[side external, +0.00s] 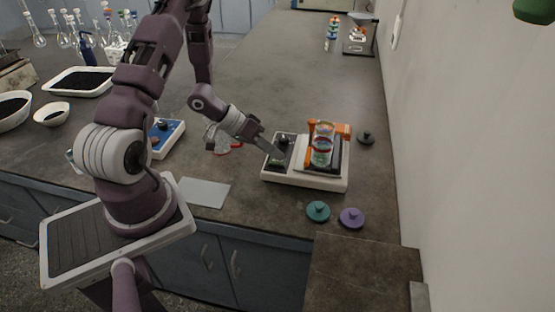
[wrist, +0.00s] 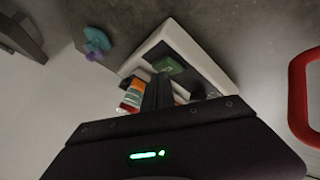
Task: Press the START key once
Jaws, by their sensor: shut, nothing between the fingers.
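The sieve shaker (side external: 335,180) is a white-based unit on the bench, with a stack of coloured sieves (side external: 322,145) between orange clamp parts on its right side. Its dark control panel at the left end carries a green key (side external: 277,162), which I take to be START; the lettering is too small to read. The green key (wrist: 168,66) also shows in the wrist view just beyond my fingertips. My gripper (side external: 272,152) is shut and empty, angled down over the panel close to the green key. I cannot tell whether the fingertips touch it.
A teal lid (side external: 318,210) and a purple lid (side external: 351,217) lie in front of the shaker, a dark lid (side external: 366,138) behind it. The wall (side external: 450,150) is at the right.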

